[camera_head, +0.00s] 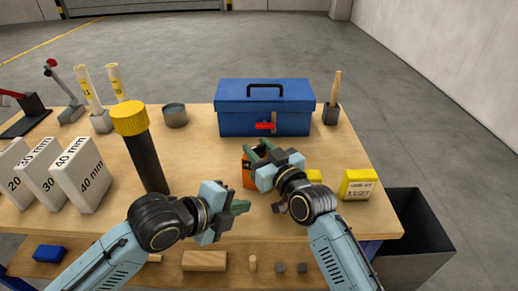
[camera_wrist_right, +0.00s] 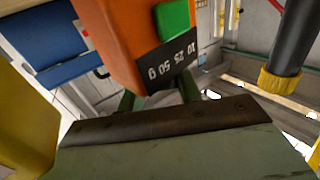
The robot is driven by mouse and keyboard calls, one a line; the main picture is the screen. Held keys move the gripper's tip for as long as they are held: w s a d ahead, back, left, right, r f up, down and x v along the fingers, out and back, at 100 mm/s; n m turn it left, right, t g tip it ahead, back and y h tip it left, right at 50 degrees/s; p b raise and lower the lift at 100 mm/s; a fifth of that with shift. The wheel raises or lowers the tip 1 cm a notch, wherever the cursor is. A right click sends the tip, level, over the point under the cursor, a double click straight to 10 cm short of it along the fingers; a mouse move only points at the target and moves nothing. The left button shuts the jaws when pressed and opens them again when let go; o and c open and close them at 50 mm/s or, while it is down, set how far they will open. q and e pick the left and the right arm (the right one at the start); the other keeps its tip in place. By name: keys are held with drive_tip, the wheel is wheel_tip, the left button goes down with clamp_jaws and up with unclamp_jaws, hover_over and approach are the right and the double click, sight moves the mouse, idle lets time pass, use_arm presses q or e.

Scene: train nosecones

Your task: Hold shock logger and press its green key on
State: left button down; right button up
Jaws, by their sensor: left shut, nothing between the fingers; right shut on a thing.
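The orange shock logger (camera_head: 247,173) is at my right gripper (camera_head: 264,153), above the middle of the table, partly hidden by that gripper in the head view. In the right wrist view the logger (camera_wrist_right: 112,32) shows large, with a green key (camera_wrist_right: 172,18) and a black band (camera_wrist_right: 168,62) printed with numbers. The green fingers of my right gripper (camera_wrist_right: 158,95) are shut on it. My left gripper (camera_head: 240,207) is shut and empty, to the lower left of the logger and apart from it. The key cannot be made out in the head view.
A blue toolbox (camera_head: 265,108) stands behind the logger. A black post with a yellow top (camera_head: 148,160) stands at left, near white size blocks (camera_head: 82,175). A yellow box (camera_head: 357,185) sits at right, and a dark bin (camera_head: 420,240) stands beyond the table edge.

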drive_tip(key=o, duration=1.2)
drive_tip(key=shift+o, duration=0.2)
